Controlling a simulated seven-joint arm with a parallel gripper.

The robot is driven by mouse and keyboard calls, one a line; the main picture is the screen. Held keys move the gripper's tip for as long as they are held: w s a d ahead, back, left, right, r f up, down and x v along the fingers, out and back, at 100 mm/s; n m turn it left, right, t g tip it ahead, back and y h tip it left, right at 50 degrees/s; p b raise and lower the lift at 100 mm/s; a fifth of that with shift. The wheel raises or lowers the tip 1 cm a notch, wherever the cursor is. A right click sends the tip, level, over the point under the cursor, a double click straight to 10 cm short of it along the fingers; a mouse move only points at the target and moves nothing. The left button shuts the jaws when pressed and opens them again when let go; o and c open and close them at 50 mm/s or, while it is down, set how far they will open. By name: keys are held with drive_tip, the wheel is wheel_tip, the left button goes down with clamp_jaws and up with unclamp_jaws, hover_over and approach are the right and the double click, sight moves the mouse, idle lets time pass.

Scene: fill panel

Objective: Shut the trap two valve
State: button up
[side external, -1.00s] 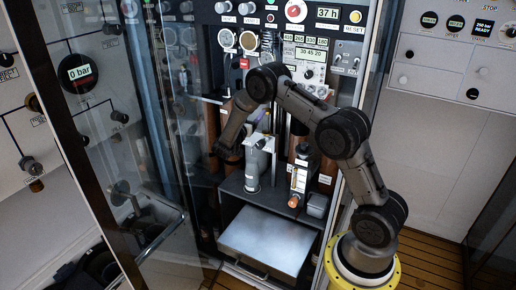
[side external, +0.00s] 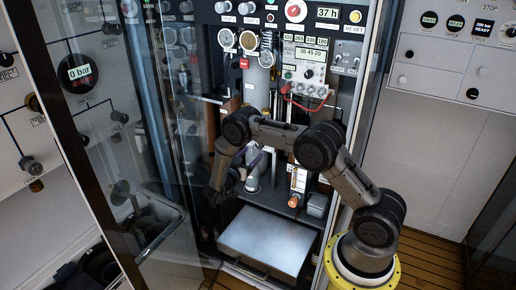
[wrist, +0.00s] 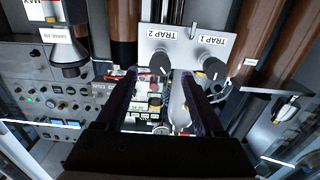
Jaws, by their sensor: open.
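The trap two valve (wrist: 160,61) is a grey knob with a white pointer mark on a white plate (wrist: 184,36), in the wrist view. The plate's labels read upside down there. The similar trap one knob (wrist: 213,68) is to its right. My gripper (wrist: 159,76) is open, with one dark finger on each side of the trap two knob's position in the picture. I cannot tell whether the fingers touch it or how far away it is. In the side view my arm hides the knobs and plate.
Brown columns (wrist: 271,45) stand near the plate. A grey-white bottle (wrist: 180,108) shows between the fingers beyond the knobs. A metal tray (side external: 268,238) lies below, and the glass door (side external: 110,150) stands at the left of the cabinet.

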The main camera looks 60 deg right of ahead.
drive_tip(key=shift+d, duration=2.7)
clamp_jaws()
